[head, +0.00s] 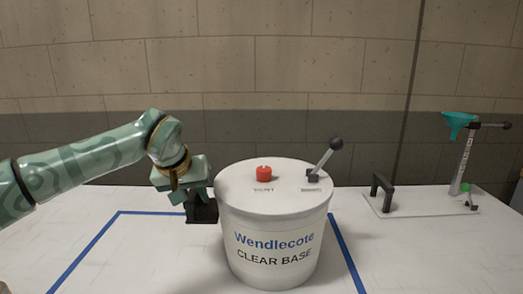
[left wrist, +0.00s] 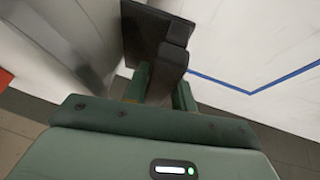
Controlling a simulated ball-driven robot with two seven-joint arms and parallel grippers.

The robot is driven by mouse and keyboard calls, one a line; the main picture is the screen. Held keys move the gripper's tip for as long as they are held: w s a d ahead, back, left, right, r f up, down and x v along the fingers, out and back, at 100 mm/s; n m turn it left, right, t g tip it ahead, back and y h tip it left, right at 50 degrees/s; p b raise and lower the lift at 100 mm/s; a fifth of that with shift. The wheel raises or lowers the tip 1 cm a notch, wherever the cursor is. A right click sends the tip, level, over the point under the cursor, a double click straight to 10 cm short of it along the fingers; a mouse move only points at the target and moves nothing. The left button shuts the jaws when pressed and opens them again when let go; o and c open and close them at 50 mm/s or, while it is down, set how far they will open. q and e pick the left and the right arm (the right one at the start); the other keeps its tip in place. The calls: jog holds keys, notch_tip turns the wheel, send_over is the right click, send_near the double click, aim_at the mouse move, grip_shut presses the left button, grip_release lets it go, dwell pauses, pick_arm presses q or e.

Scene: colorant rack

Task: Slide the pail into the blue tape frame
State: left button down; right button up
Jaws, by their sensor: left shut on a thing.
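The white pail (head: 272,243), labelled "Wendlecote CLEAR BASE", stands upright on the white table. Its lid has a red knob (head: 263,174) and a black-knobbed lever (head: 326,157). The blue tape frame (head: 90,245) lies on the table; its left, far and right lines show. The pail overlaps its right part, and the near line is not visible. My right gripper is not in view.
The tabletop left of the pail is clear. A block wall stands behind.

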pick_arm(q)
jog(key=shift+w, duration=0.25)
jog(key=c, duration=1.1)
grip_release()
jog(key=shift+f, duration=0.1)
